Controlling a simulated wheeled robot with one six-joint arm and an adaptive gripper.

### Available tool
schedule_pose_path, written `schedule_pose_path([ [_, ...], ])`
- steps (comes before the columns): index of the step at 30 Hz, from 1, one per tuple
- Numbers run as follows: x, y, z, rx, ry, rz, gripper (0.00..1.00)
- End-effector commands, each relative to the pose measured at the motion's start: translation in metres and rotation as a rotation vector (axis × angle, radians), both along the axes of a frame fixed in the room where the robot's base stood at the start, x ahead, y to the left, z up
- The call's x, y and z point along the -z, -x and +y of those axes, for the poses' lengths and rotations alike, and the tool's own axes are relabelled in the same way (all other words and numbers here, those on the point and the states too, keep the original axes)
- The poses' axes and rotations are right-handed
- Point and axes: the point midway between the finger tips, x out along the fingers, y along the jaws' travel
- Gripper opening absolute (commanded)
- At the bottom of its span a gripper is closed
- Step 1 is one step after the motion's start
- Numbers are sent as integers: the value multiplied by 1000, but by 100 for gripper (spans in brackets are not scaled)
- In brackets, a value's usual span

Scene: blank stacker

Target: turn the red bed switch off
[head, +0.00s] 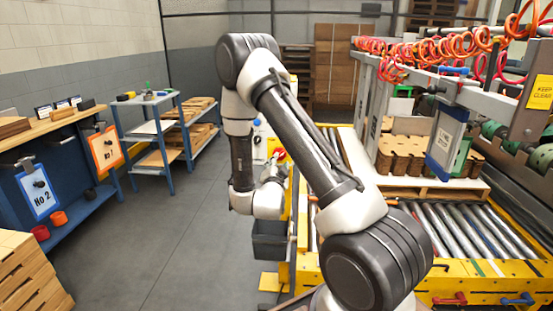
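A small red part (279,154) shows just beyond the end of my arm, beside the yellow frame of the roller bed. It may be the red bed switch, but it is too small and partly covered to tell its position. My gripper (274,170) is at the wrist's far end, close to this red part. I cannot tell whether they touch or whether the fingers are open or shut. A red handle (450,299) and a blue handle (517,299) sit on the yellow front rail of the bed.
The roller bed (462,226) carries a pallet (430,186) with brown blanks. Coiled red hoses (430,48) hang above. A dark bin (269,240) hangs below my wrist. A blue workbench (75,190) and shelf cart (160,128) stand left. Grey floor (185,230) between is clear.

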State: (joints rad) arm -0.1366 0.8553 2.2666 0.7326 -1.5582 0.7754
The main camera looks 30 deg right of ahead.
Motion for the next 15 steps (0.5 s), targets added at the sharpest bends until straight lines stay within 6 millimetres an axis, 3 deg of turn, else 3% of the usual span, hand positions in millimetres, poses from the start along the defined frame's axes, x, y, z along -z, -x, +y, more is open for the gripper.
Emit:
schedule_pose_path([
  [9, 0, -43, -30, 1, 1, 0, 36],
  [15, 0, -54, -37, -1, 1, 2, 36],
])
